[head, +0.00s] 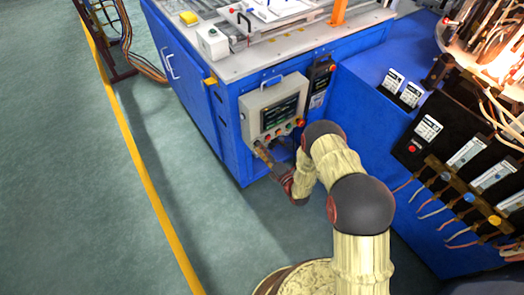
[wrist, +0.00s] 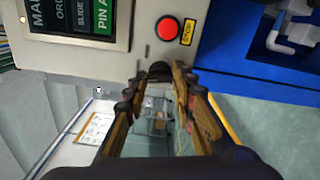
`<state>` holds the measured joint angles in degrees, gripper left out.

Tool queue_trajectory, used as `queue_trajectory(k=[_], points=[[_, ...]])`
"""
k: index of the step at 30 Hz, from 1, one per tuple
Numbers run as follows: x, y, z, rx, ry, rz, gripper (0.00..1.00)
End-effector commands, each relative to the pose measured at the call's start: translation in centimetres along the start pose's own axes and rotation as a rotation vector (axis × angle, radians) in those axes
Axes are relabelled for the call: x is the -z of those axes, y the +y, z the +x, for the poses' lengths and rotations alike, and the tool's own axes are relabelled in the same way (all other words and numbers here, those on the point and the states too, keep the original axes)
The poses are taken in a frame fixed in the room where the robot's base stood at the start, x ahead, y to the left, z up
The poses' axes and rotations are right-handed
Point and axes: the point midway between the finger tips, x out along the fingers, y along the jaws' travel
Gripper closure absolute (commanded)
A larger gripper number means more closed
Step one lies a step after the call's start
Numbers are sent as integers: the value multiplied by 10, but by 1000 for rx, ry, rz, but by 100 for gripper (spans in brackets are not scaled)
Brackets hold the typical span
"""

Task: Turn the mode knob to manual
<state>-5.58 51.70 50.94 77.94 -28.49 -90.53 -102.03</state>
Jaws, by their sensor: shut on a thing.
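The grey control box (head: 252,117) is mounted on the front of the blue machine. In the head view, my gripper (head: 262,153) reaches up to the lower left corner of this box. In the wrist view, the fingertips of my gripper (wrist: 158,78) are closed around a small black knob (wrist: 158,68) at the panel's edge. Most of the knob is hidden between the fingers, so its pointer setting cannot be read.
A red push button (wrist: 167,29) with a yellow label (wrist: 188,33) sits close to the knob. The panel's screen (head: 281,112) is above a row of coloured buttons. A blue cabinet with cables (head: 370,110) stands at the right.

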Motion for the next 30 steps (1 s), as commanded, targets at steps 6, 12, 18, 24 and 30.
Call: queue_trajectory(k=[6,12,18,24,30], points=[[-1,-1,0,1,-2,120,100],[-1,0,0,1,-2,183,100],[-1,0,0,2,-2,205,100],[-1,0,0,2,-2,206,100],[-1,-1,0,2,-3,206,71]])
